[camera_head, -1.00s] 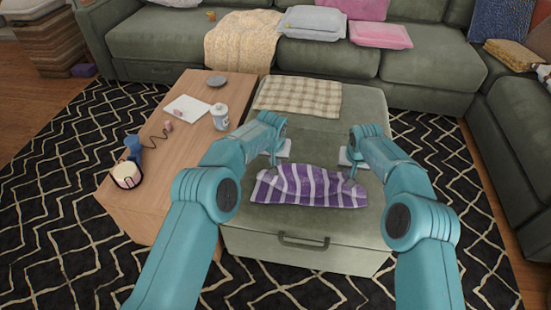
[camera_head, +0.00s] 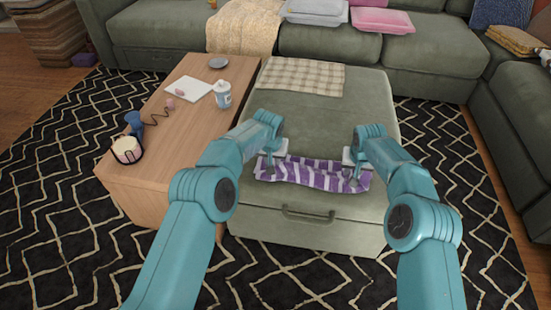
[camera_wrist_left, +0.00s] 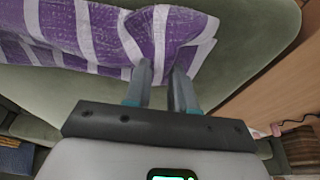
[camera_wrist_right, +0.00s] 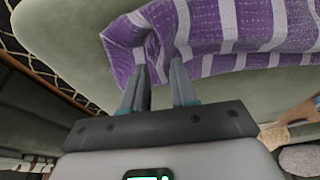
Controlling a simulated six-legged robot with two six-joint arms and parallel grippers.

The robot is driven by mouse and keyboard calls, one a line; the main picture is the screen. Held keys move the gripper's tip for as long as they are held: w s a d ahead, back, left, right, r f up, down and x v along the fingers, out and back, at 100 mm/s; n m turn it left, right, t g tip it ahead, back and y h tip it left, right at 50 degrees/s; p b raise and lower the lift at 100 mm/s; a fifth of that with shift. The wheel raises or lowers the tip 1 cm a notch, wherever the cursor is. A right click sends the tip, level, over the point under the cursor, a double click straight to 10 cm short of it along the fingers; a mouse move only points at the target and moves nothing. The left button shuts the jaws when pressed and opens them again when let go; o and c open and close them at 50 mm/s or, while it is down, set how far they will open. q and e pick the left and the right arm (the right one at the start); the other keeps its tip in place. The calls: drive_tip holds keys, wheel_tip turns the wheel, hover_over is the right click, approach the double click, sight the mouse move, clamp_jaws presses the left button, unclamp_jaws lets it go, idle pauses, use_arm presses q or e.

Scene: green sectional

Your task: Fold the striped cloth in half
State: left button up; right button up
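The purple-and-white striped cloth (camera_head: 305,173) lies near the front edge of the green ottoman (camera_head: 330,112). It looks like a narrow, rumpled strip. My left gripper (camera_head: 268,174) is at its left end and my right gripper (camera_head: 353,178) at its right end. In the left wrist view, the cloth (camera_wrist_left: 105,38) puckers at the left fingertips (camera_wrist_left: 162,68). In the right wrist view, the cloth (camera_wrist_right: 240,30) bunches into a fold at the right fingertips (camera_wrist_right: 160,66). Both grippers appear shut on its edge. My arms hide parts of its ends.
A beige checked cloth (camera_head: 302,75) lies at the back of the ottoman. A wooden table (camera_head: 175,140) at the left holds a white cup (camera_head: 222,95), paper and a corded item. The ottoman's middle is clear. A green sofa (camera_head: 330,48) stands behind.

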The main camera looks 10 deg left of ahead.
use_arm(q)
drive_tip(key=shift+o, duration=1.2)
drive_tip(key=shift+a+f, duration=0.15)
drive_tip(key=shift+a, duration=0.2)
use_arm(e)
drive_tip(key=shift+o, duration=1.2)
drive_tip(key=shift+d+f, duration=0.2)
drive_tip(key=shift+d, duration=0.2)
use_arm(q)
drive_tip(key=o, duration=0.5)
drive_tip(key=shift+a, duration=0.65)
use_arm(e)
drive_tip(key=o, duration=0.5)
drive_tip(key=shift+d+r, duration=0.2)
drive_tip(key=shift+d, duration=0.45)
use_arm(q)
drive_tip(key=o, duration=0.5)
drive_tip(key=shift+a, duration=0.65)
use_arm(e)
drive_tip(key=o, duration=0.5)
drive_tip(key=shift+d+f, duration=0.1)
drive_tip(key=shift+d, duration=0.55)
use_arm(q)
drive_tip(key=shift+o, duration=0.3)
drive_tip(key=shift+s, duration=0.1)
use_arm(e)
drive_tip(key=shift+s+a, duration=0.1)
